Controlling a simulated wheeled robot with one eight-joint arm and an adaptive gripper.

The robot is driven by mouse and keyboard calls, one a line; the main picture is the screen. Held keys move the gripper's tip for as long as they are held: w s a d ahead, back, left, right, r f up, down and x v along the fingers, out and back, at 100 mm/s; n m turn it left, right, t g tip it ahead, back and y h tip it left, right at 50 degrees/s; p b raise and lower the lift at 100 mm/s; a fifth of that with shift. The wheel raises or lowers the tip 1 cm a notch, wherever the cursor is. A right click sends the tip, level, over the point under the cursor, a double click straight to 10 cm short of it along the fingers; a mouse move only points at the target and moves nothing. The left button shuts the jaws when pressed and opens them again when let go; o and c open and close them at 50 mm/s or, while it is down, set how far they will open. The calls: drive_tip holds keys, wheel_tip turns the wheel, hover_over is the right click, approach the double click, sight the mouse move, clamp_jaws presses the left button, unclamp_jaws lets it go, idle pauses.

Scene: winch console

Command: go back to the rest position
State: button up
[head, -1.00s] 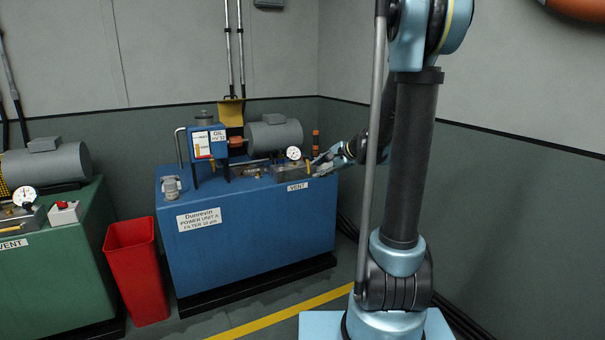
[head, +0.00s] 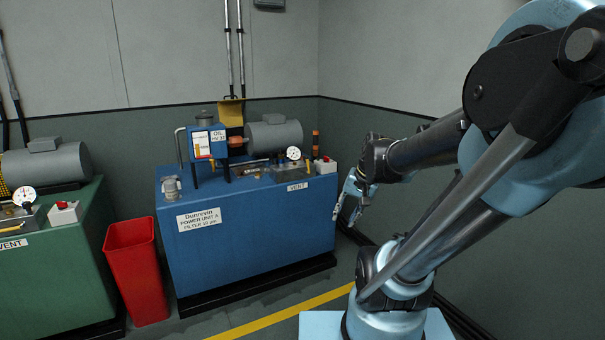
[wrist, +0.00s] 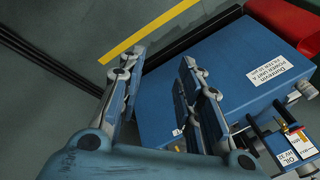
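My gripper (head: 346,207) hangs with its fingers pointing down, just right of the blue power unit (head: 260,235) in the head view. In the wrist view my gripper (wrist: 158,75) shows two fingers spread apart with nothing between them, so it is open. The blue power unit (wrist: 235,70) lies beyond the fingers in that view. It carries a gauge (head: 293,153), a VENT label (head: 297,187) and a small white box with a red button (head: 325,165) at its right end. My gripper is apart from all of these.
A red bin (head: 136,270) stands left of the blue unit, and a green unit (head: 60,270) stands farther left. A yellow floor line (head: 290,312) crosses in front. The grey wall (head: 520,250) is close on the right, behind my arm.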

drive_tip(key=s+d+f+n+g+h, duration=0.1)
drive_tip(key=s+d+f+n+h, duration=0.2)
drive_tip(key=s, duration=0.8)
wheel_tip(320, 180, down, 2)
drive_tip(key=d, duration=0.2)
drive_tip(key=shift+d+n, duration=0.3)
drive_tip(key=shift+w+f, duration=0.2)
drive_tip(key=shift+w, duration=0.25)
